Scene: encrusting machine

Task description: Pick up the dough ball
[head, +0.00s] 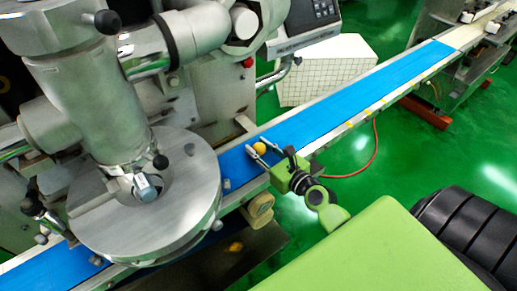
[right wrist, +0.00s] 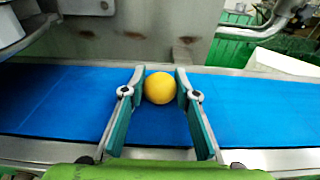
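In the right wrist view the dough ball (right wrist: 160,88) sits between the fingertips of my right gripper (right wrist: 160,80). The finger pads stand close on its left and right sides, and the ball rests low on the belt. In the head view my right gripper (head: 264,152) reaches over the belt's front edge with its fingers apart around the ball. A firm grip on the ball does not show. My left gripper is not in view.
The blue belt (head: 345,98) runs from lower left to upper right and is bare right of the ball. A large round metal machine head (head: 150,215) stands over the belt on the left. A white tiled box (head: 322,72) stands behind. The belt has a metal front rail.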

